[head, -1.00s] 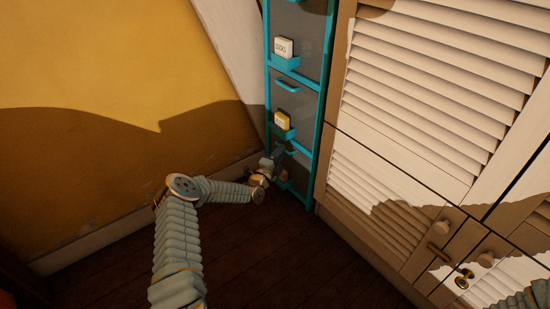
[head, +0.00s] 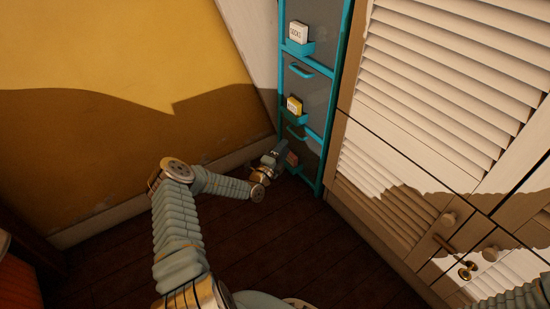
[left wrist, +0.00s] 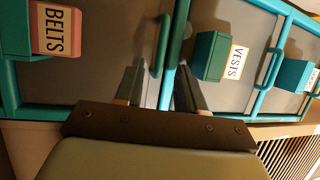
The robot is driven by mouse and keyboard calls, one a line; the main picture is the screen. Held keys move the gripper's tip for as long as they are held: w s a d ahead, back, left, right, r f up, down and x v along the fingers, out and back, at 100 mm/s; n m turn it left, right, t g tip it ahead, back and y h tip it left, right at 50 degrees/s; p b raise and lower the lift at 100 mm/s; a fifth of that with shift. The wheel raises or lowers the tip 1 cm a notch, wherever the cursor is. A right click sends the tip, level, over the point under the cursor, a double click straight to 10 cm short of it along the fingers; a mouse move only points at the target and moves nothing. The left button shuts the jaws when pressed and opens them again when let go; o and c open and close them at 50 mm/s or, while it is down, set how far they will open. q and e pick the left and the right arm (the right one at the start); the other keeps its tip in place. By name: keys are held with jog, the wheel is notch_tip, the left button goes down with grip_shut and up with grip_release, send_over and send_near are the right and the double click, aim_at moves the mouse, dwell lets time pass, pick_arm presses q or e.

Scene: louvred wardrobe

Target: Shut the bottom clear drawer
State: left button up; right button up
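A teal-framed tower of clear drawers (head: 335,100) stands in the corner. The bottom clear drawer (head: 308,155) has a teal handle (head: 297,133) near its top and a reddish label (head: 292,158). In the left wrist view, which is turned sideways, this drawer's label reads BELTS (left wrist: 55,30), and its handle shows too (left wrist: 160,45). My left gripper (head: 283,151) is low before this drawer. Its fingers (left wrist: 160,90) are apart and point toward the handle; I cannot tell whether they touch it. The drawer looks nearly flush; a small gap cannot be ruled out. My right gripper is out of view.
The middle drawer with its VESTS label (left wrist: 237,62) sits above. A yellow wall (head: 120,70) is at the left. The dark floor (head: 290,240) is clear.

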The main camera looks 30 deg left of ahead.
pick_arm(q)
jog(key=s+f+p, duration=0.1)
jog(key=s, duration=0.6)
jog(key=shift+f, duration=0.1)
